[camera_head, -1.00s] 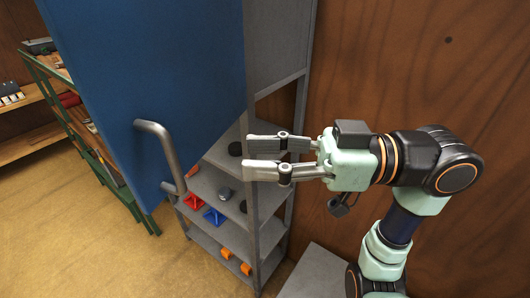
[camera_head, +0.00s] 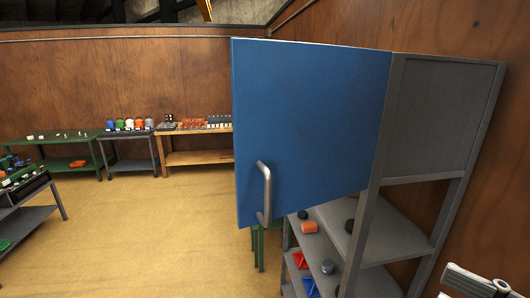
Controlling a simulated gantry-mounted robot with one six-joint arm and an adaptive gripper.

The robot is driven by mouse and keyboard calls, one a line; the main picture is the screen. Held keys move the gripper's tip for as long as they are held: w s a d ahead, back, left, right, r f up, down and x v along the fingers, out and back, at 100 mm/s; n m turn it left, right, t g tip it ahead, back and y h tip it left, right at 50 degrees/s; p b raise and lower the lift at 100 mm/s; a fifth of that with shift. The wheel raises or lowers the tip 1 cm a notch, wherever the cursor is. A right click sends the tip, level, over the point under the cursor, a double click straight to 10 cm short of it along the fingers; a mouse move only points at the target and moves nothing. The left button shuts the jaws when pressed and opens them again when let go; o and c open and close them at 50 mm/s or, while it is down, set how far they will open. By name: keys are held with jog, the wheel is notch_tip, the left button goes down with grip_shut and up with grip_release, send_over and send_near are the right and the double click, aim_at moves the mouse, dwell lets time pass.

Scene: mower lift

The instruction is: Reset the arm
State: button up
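My gripper (camera_head: 468,283) shows only in part at the bottom right corner of the head view. A pale finger reaches left there, and the rest of the gripper and the arm is cut off by the frame edge. I cannot see whether it is open or shut. The finger is in front of and to the right of a grey cabinet (camera_head: 438,120), with nothing visible in it.
The cabinet's blue door (camera_head: 305,120) stands open with a metal handle (camera_head: 265,195). Its shelves hold black, orange, red and blue parts. Benches with several items (camera_head: 200,157) line the far wall. A grey cart (camera_head: 35,195) stands at left. The middle floor (camera_head: 150,235) is clear.

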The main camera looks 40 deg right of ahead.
jog(key=w+a+f+m+p, duration=0.1)
jog(key=w+a+f, duration=0.3)
jog(key=w, duration=0.2)
jog(key=w+a+f+m+g, duration=0.1)
jog(key=w+a+f, duration=0.2)
jog(key=w, duration=0.4)
jog(key=w+a+f+p, duration=0.1)
jog(key=w+a+f, duration=0.3)
jog(key=w, duration=0.2)
jog(key=a+f+g+h, duration=0.1)
jog(key=a+f+g, duration=0.1)
jog(key=a+f, duration=0.4)
jog(key=a+f+g+h+p, duration=0.1)
jog(key=a+f, duration=0.6)
jog(key=a, duration=0.5)
jog(key=shift+f+n+g, duration=0.15)
jog(key=shift+n+g, duration=0.15)
jog(key=shift+g, duration=0.1)
jog(key=shift+w+d+h, duration=0.1)
jog(key=shift+w+h, duration=0.05)
jog(key=shift+h, duration=0.15)
